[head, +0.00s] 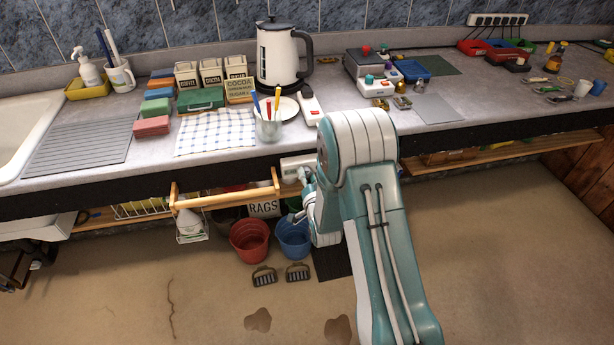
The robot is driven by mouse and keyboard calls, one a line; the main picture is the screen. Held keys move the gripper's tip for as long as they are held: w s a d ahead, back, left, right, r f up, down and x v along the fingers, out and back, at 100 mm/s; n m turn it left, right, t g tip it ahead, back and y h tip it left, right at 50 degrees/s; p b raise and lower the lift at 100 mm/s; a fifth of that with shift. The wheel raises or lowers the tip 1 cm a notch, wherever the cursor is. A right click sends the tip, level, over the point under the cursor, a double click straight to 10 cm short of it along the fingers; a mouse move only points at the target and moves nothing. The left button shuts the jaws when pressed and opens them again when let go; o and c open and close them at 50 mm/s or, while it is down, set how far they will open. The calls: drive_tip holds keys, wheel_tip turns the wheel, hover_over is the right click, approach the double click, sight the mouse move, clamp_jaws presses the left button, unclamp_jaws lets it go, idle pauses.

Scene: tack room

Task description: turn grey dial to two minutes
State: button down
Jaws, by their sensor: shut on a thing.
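A small pale box (297,163) sits at the front edge of the counter, just left of my arm. My gripper (304,181) is small in the head view and partly hidden by my own wrist. It is up against the lower right part of this box and shut on the grey dial there. The dial itself is hidden or too small to make out. Its marks and setting cannot be read.
The counter (290,140) above holds a cup of pens (268,128), a white kettle (283,55) and a checked cloth (216,131). A wooden rail (226,199) juts out left of my gripper. Red (249,240) and blue (293,238) buckets stand below.

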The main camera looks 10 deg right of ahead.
drive_tip(key=m, duration=0.4)
drive_tip(key=shift+d+m, duration=0.1)
drive_tip(key=shift+m, duration=0.2)
drive_tip(key=m, duration=0.3)
drive_tip(key=shift+m, duration=0.4)
drive_tip(key=m, duration=0.4)
drive_tip(key=shift+f, duration=0.15)
drive_tip(key=shift+f+m, duration=0.15)
drive_tip(key=shift+m, duration=1.45)
drive_tip(key=shift+c, duration=1.5)
unclamp_jaws()
drive_tip(key=s, duration=1.2)
